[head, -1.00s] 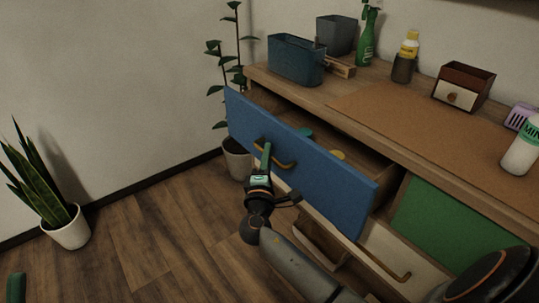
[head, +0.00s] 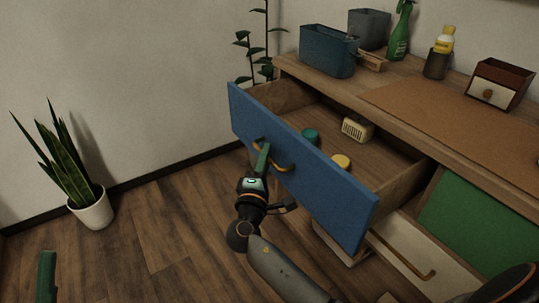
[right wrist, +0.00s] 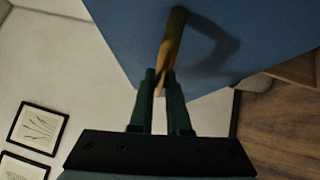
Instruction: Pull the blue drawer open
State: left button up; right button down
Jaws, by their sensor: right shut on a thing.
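The blue drawer (head: 310,185) stands well out from the wooden cabinet in the head view, its inside open to view. Its brass handle (head: 285,166) is on the front panel. My right gripper (head: 264,158) is shut on that handle. In the right wrist view the green fingers (right wrist: 165,88) close around the brass handle (right wrist: 172,45), with the blue panel (right wrist: 235,35) behind it. Of my left gripper, only a green finger (head: 47,275) shows at the lower left edge, away from the drawer; its opening cannot be judged.
Inside the drawer lie a teal round thing (head: 310,135), a yellow one (head: 341,162) and a cream slotted block (head: 357,129). A white drawer (head: 420,255) is below, beside a green panel (head: 465,225). Bins and bottles stand on top.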

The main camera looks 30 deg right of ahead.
jog(key=c, duration=0.9)
grip_release()
pick_arm(q)
jog(key=shift+a, duration=0.1)
